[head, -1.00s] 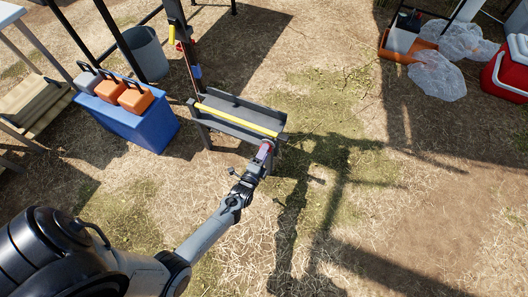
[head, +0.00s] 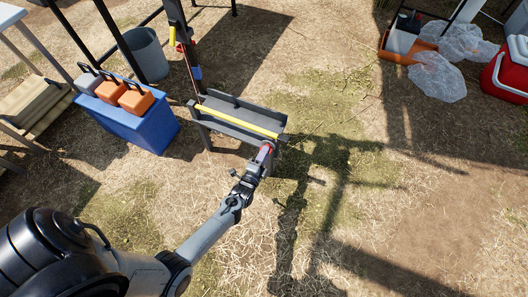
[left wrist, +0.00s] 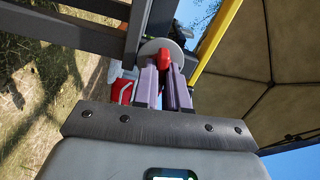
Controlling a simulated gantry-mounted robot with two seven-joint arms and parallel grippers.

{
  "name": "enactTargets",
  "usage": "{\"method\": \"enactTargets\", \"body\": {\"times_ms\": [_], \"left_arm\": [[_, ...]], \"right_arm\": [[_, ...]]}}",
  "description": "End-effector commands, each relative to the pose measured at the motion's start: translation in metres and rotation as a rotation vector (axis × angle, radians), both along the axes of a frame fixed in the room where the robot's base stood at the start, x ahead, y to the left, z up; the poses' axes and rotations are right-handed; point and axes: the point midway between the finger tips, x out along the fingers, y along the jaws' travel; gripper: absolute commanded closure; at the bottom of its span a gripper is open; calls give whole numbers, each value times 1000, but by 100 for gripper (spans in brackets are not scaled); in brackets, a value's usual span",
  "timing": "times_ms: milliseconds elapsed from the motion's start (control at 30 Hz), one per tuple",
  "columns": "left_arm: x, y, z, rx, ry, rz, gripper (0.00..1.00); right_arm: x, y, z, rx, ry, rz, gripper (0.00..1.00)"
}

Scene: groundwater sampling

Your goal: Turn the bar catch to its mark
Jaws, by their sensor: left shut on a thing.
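The bar catch (left wrist: 164,58) shows as a red lever in front of a pale round disc (left wrist: 160,47) in the left wrist view. In the head view its red part (head: 267,147) is small, at the right front end of the yellow bar (head: 238,122) on a dark tray-like frame. My left gripper (left wrist: 164,84) is shut on the red lever, its two purple-grey fingers on either side of it. In the head view the left gripper (head: 262,157) reaches the frame's near right corner. The catch's mark cannot be made out. My right gripper is not in view.
A dark post (head: 185,50) rises behind the frame's left end. A blue cooler (head: 130,122) with orange and grey boxes stands left, near a grey bucket (head: 146,54). A red cooler (head: 508,70) and clear bags (head: 438,78) lie far right. Ground right of the frame is clear.

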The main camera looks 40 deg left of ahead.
Motion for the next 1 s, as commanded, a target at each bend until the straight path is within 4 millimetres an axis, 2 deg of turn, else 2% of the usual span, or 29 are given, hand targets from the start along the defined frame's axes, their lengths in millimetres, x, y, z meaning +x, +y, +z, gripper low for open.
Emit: {"method": "enactTargets", "body": {"times_ms": [700,833,1000], "left_arm": [[0,1,1,-1174,-322,3,100],[0,1,1,-1324,-362,2,100],[0,1,0,-1400,-383,2,100]], "right_arm": [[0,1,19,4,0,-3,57],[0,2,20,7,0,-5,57],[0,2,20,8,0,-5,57]]}}
